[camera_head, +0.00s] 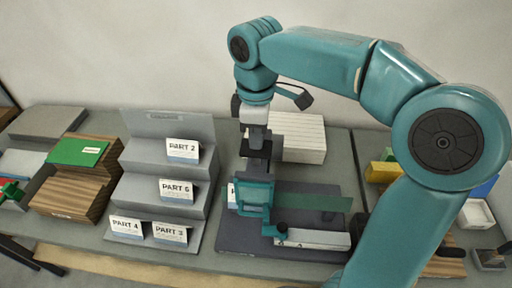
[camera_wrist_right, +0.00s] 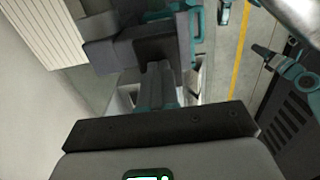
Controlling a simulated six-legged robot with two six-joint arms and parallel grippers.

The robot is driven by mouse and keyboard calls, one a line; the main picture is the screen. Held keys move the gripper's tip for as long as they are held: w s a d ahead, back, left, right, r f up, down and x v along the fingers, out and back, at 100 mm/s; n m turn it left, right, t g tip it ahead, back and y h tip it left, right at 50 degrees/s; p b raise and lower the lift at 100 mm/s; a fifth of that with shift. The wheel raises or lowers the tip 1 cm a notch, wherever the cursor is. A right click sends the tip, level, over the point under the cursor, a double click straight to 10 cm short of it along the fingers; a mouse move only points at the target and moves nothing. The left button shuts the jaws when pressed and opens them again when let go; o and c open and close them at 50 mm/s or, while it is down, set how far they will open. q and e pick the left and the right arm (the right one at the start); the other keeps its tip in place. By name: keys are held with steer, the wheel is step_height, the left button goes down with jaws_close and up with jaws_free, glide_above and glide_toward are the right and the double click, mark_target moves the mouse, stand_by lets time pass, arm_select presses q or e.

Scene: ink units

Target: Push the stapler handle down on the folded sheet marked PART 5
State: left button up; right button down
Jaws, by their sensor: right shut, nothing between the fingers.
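The stapler (camera_head: 255,195) stands on a dark mat (camera_head: 245,242), with a teal frame and a dark block on top. My right gripper (camera_head: 256,143) points straight down just above that block, shut with nothing between its fingers. I cannot tell whether the fingertips touch it. In the right wrist view the shut fingers (camera_wrist_right: 160,85) reach toward dark and teal parts of the stapler (camera_wrist_right: 190,40). A white label (camera_head: 232,196) shows at the stapler's left edge. Its text is hidden, so I cannot read PART 5 on it. My left gripper is not in view.
A grey stepped rack (camera_head: 205,130) left of the mat holds cards marked PART 2, PART 6, PART 4 and PART 3. A white ribbed stack (camera_head: 300,138) stands behind the stapler. Wooden blocks (camera_head: 70,190) are at left. A yellow block (camera_head: 383,172) is at right, partly behind my arm.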

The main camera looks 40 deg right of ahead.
steer(key=shift+f+b, duration=0.4)
steer(key=shift+f, duration=0.55)
step_height(320, 180, up, 6)
steer(key=p, duration=0.5)
steer(key=shift+f, duration=0.1)
step_height(320, 180, up, 3)
steer(key=shift+r, duration=0.2)
steer(key=shift+s, duration=0.15)
